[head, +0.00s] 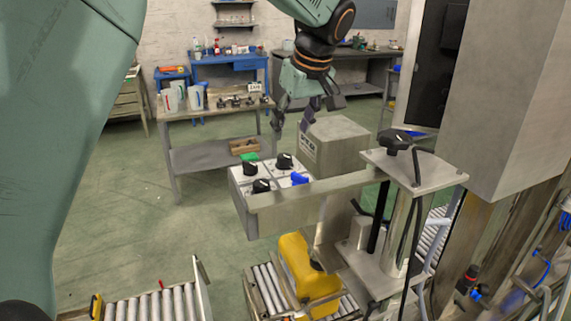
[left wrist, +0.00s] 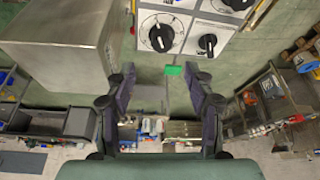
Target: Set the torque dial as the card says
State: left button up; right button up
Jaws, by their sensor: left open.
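A control panel (head: 274,174) carries three black knobs, one of them (head: 284,160), and a blue knob (head: 299,178). I cannot tell which is the torque dial. In the left wrist view a large black dial (left wrist: 157,33) on a white scale sits at the top, with a smaller black knob (left wrist: 208,43) to its right. A small white card (head: 254,87) stands on the back bench; its text is too small to read. My right gripper is out of view.
A grey metal box (head: 335,145) with a small label stands beside the panel, close to my left gripper. A metal bracket with a black knob (head: 397,140) rises at the right. A yellow part (head: 302,268) lies on rollers below. Green floor is open at the left.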

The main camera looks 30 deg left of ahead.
aim_at(284, 155)
pick_arm(q)
jog(key=x, duration=0.6)
jog(key=shift+a+f, duration=0.1)
jog(key=shift+f, duration=0.25)
jog(key=shift+w+f, duration=0.1)
jog(key=shift+f, duration=0.3)
jog(key=shift+s+d, duration=0.2)
jog(key=shift+s, duration=0.3)
jog(key=shift+w+a, duration=0.1)
jog(key=shift+a, duration=0.15)
jog(key=shift+c, duration=0.4)
jog(key=shift+w+f, duration=0.15)
jog(key=shift+w, duration=0.2)
jog(key=c, duration=0.3)
jog(key=shift+d, duration=0.1)
jog(key=shift+c, duration=0.7)
jog(key=shift+s+r, duration=0.25)
jog(key=c, duration=0.3)
grip_shut()
